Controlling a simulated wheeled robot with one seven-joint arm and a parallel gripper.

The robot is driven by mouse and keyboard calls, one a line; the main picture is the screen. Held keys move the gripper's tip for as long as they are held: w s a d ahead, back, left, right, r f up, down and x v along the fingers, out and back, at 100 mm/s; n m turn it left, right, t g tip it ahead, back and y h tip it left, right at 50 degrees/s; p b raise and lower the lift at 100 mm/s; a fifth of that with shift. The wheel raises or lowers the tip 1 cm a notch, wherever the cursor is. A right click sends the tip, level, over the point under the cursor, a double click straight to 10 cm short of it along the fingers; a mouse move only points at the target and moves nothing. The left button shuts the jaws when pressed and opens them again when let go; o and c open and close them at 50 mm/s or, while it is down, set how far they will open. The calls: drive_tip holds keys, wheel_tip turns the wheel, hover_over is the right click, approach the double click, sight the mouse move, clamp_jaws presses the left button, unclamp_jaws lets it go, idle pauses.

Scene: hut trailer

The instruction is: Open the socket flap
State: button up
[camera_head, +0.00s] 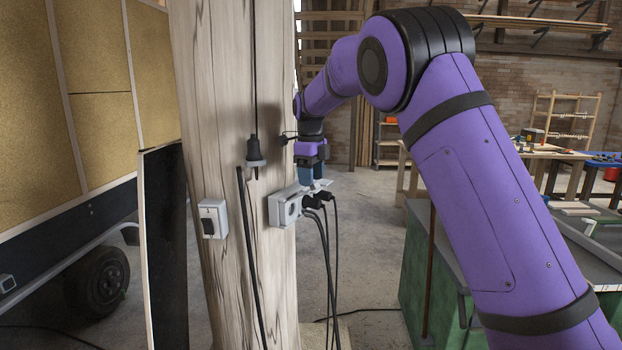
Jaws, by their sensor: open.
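A light grey socket block (284,207) is fixed to the wooden post, with a round socket face at its left end. Black plugs (318,199) with hanging cables sit at its right end. A small pale flap-like piece (323,185) shows just above the plugs, partly hidden by my gripper; whether it is the socket flap, and how far open it stands, I cannot tell. My gripper (311,181) points down right above the block's right end, close to this piece. It is open, with nothing seen held; contact is too small to tell.
A grey box with a dark face (213,219) is on the post's left part. A green cabinet (425,270) stands at the right under my arm. The floor between is mostly clear.

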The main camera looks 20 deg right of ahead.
wheel_tip(320, 180, up, 10)
idle(0.4)
drive_tip(key=shift+w+a, duration=0.1)
